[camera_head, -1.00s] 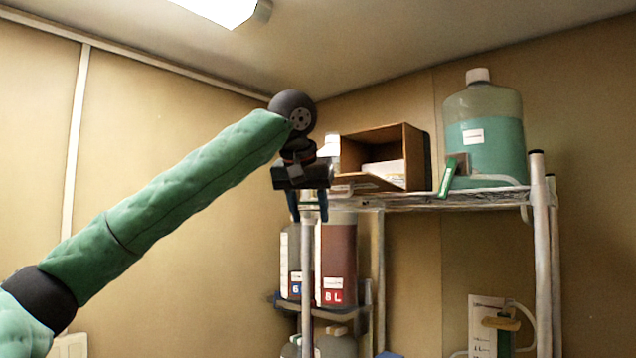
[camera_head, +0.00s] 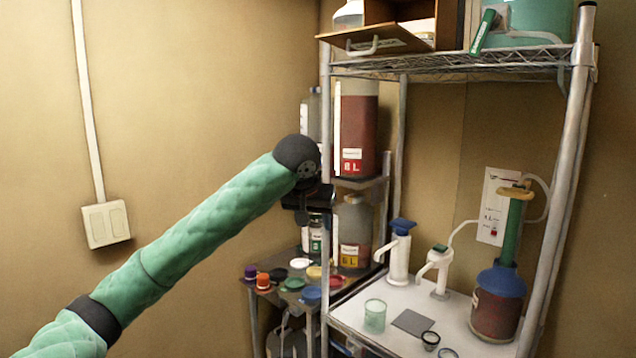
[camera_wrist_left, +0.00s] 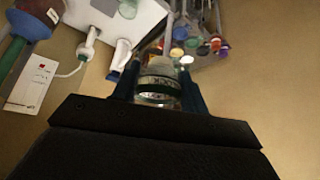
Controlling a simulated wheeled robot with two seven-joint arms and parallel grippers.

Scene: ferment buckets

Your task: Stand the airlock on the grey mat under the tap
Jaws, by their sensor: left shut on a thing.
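My left gripper (camera_head: 312,216) points down beside the rack's front left post. In the left wrist view its fingers (camera_wrist_left: 160,88) are shut around a clear, short cylinder that looks like the airlock (camera_wrist_left: 160,84), with a pale top and a band of dark green markings. In the head view the held piece is hard to tell from the bottles behind it. The grey mat (camera_head: 413,321) lies bare on the white lower shelf. A white tap (camera_head: 437,268) with a green top stands behind it, its spout toward the mat. My right gripper is out of view.
A green-tinted cup (camera_head: 375,316) stands left of the mat, a dark-rimmed cup (camera_head: 430,340) at its front right. A blue-topped white pump (camera_head: 398,252) stands behind. A blue-capped jug (camera_head: 497,300) is at right. The rack post (camera_head: 325,150) and upper wire shelf (camera_head: 470,62) bound the space.

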